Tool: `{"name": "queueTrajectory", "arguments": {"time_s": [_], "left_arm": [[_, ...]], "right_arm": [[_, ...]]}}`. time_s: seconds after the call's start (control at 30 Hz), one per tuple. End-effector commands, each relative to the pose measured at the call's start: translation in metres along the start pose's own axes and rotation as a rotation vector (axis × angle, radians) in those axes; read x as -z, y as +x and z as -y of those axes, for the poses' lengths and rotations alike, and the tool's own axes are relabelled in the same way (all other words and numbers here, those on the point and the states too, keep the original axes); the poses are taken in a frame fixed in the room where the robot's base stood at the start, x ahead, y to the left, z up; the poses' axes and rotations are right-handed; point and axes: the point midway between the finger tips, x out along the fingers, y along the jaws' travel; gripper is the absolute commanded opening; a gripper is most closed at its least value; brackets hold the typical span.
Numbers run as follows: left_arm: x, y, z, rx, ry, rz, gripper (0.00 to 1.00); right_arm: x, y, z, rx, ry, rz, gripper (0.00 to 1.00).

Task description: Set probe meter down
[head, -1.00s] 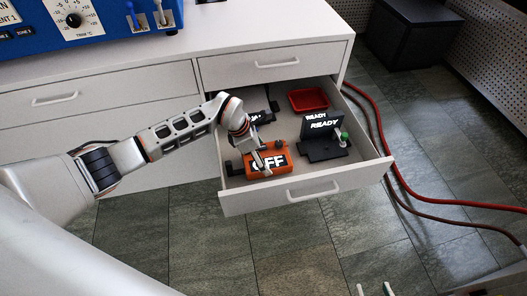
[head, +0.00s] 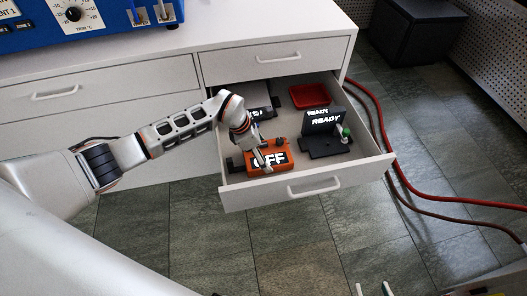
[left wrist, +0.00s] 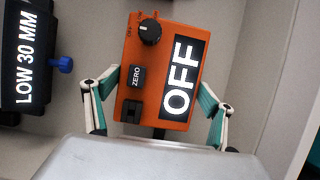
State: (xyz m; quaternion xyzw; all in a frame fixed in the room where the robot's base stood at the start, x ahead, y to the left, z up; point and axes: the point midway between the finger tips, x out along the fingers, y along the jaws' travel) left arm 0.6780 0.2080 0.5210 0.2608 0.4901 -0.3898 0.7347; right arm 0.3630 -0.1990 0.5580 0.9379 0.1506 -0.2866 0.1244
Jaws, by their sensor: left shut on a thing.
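The probe meter is an orange box (head: 280,145) with a lit OFF display, inside the open drawer at its front left. It also shows in the left wrist view (left wrist: 163,60), with a black knob and a ZERO button. My left gripper (head: 260,158) is over the meter; in the left wrist view (left wrist: 155,110) its fingers are shut on the meter's two sides. Whether the meter's underside touches the drawer floor is hidden. Fingertips of my right gripper (head: 373,289) show apart at the bottom edge, nothing visible between them.
The open drawer (head: 315,187) has raised walls. Red hoses (head: 420,197) lie on the floor to the right.

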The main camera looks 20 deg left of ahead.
Motion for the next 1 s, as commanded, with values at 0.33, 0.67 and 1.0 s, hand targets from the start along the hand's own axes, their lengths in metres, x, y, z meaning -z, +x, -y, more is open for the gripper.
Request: {"name": "queueTrajectory", "arguments": {"time_s": [0.33,0.67,1.0], "left_arm": [[0.000,0.002,-0.001,-0.002,0.000,0.002,1.00],[0.002,-0.004,-0.001,-0.002,0.000,0.000,1.00],[0.001,-0.068,-0.002,-0.005,0.002,0.002,1.00]], "right_arm": [[-0.002,0.000,0.001,0.001,0.002,0.003,0.37],[-0.003,0.000,0.001,0.000,0.003,0.005,0.37],[-0.002,0.000,0.001,0.000,0.002,0.003,0.37]]}}
